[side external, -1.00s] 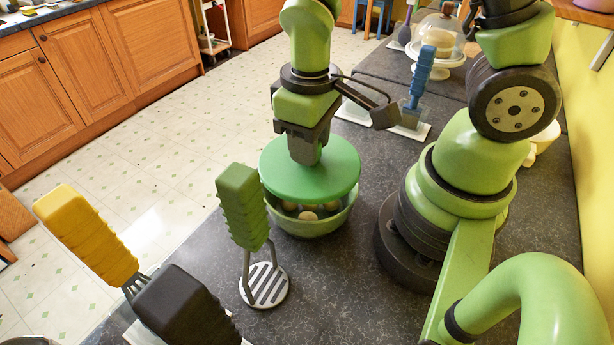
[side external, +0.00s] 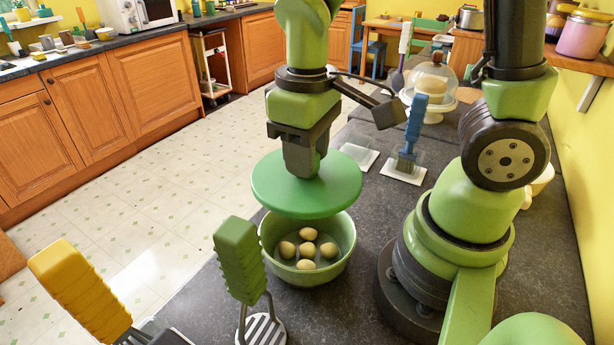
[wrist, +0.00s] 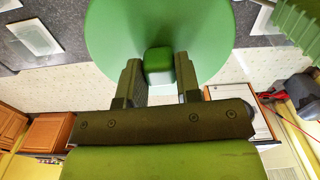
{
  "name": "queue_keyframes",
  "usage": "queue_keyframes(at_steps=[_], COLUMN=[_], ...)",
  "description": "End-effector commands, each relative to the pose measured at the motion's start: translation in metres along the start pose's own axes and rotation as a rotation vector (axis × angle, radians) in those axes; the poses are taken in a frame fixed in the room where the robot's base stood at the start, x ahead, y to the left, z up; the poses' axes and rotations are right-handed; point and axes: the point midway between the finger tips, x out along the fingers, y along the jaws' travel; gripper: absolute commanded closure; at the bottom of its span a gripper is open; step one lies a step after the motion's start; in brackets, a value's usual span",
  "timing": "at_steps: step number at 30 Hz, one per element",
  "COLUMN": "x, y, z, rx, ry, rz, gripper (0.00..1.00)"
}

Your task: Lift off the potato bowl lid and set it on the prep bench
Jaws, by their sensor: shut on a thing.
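The green round lid (side external: 338,194) is held level above the green bowl (side external: 312,279), with a clear gap between them. Several pale potatoes (side external: 306,265) show inside the open bowl. My gripper (side external: 303,168) is above the lid. In the wrist view, the two fingers of my gripper (wrist: 157,70) are either side of the lid's green knob (wrist: 158,62), shut on it. The lid (wrist: 205,35) fills the upper middle of that view. The dark speckled bench (side external: 372,240) is under the bowl.
A green-handled masher (side external: 240,262) stands upright left of the bowl, near the lid's edge. A yellow-handled tool (side external: 80,290) is at lower left. A blue-handled brush (side external: 411,140) and white tiles (side external: 358,155) are behind. A domed cake stand (side external: 433,92) is farther back.

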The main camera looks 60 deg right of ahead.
Motion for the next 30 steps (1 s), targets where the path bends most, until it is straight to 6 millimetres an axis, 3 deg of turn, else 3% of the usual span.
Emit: queue_keyframes(at_steps=[5, 11, 15, 21, 26, 30], x=[0.002, 0.001, 0.002, 0.002, 0.003, 0.031], y=[0.034, 0.089, 0.133, 0.179, 0.207, 0.202], z=[-0.016, -0.029, -0.028, -0.019, -0.009, -0.01], rx=[0.154, 0.369, 0.53, 0.689, 0.786, 0.771], ry=[-0.003, -0.003, -0.004, -0.003, -0.003, -0.011], rz=[0.001, 0.002, 0.002, 0.002, 0.002, -0.001], gripper=[1.0, 1.0, 1.0, 1.0, 1.0, 1.0])
